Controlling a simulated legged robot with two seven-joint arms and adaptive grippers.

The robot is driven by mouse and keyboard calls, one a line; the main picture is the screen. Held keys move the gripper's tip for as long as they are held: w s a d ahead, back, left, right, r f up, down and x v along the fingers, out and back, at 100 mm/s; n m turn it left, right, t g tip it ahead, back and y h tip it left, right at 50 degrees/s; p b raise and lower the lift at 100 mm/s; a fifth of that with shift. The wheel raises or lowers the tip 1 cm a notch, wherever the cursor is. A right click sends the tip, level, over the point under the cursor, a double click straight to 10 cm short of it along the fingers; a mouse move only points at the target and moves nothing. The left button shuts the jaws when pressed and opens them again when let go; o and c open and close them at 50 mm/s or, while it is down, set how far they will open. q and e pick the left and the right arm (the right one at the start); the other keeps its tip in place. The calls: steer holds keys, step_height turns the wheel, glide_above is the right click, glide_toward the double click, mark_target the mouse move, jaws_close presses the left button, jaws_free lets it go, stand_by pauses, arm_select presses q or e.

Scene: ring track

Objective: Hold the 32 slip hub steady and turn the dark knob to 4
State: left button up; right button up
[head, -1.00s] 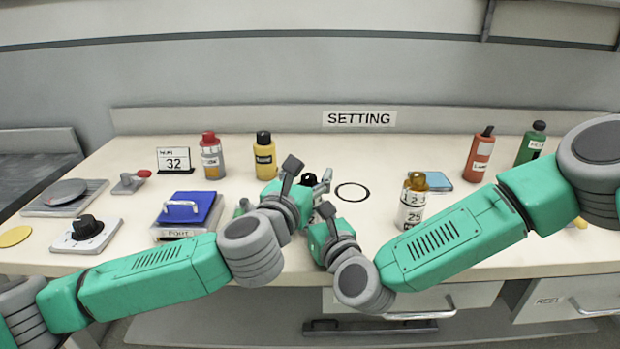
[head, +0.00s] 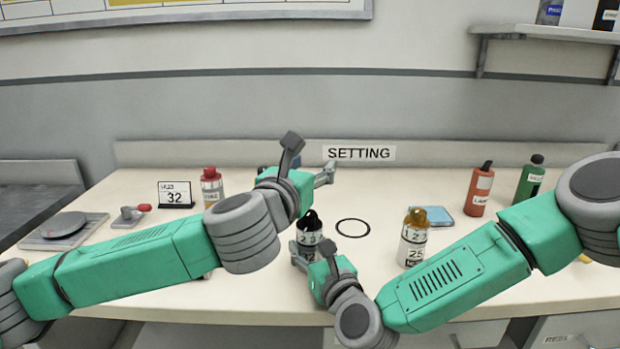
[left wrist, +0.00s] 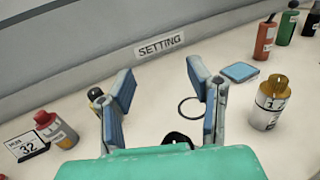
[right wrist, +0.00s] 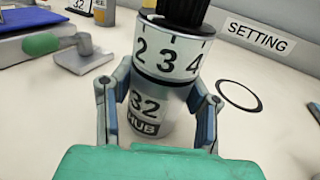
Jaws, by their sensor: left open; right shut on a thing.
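The 32 hub (right wrist: 152,108) is a pale cylinder marked "32 HUB", with a band reading 2, 3, 4. The dark knob (right wrist: 176,10) sits on its top. In the head view the hub (head: 309,239) stands upright left of the black ring, its knob (head: 309,219) showing. My right gripper (right wrist: 160,112) is shut on the hub's body from both sides. My left gripper (head: 312,160) is open and empty, above and behind the hub. In the left wrist view the knob (left wrist: 178,138) shows below the open fingers, partly hidden by my gripper body.
A black ring outline (head: 353,228) on the table is empty. A similar 25 hub with a gold knob (head: 413,238) stands right of it. A blue pad (head: 432,215) and orange (head: 480,190) and green (head: 530,174) bottles are farther right. The "SETTING" sign (head: 359,153) is behind.

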mark_target(309, 212)
arm_select(q)
steer(key=shift+w+d+f+m+h, duration=0.1)
steer(key=shift+w+f+m+h, duration=0.05)
steer(key=shift+f+m+h, duration=0.2)
steer(key=f+m+g+h, duration=0.2)
steer(key=f, duration=0.1)
steer(key=f+m+g+h, duration=0.1)
steer(key=m, duration=0.1)
steer(key=shift+w+d+f, duration=0.1)
steer(key=shift+w+f, duration=0.05)
steer(key=shift+w, duration=0.2)
steer(key=a+f+m+g+h, duration=0.1)
steer(key=f+m+g+h, duration=0.1)
steer(key=f+g, duration=0.1)
steer(key=shift+s+a+m, duration=0.15)
steer(key=shift+a+m, duration=0.1)
steer(key=shift+a, duration=0.15)
steer(key=s+a+f+m+g+h, duration=0.1)
steer(key=s+a+m+g+h, duration=0.15)
steer(key=a, duration=0.25)
steer(key=s+a+f+m+g+h, duration=0.1)
steer(key=a+g+h, duration=0.1)
steer(key=a+g, duration=0.3)
steer(key=shift+t, duration=0.65)
steer(key=x, duration=1.1)
steer(key=shift+d+r, duration=0.1)
steer(key=shift+r, duration=0.25)
jaws_close()
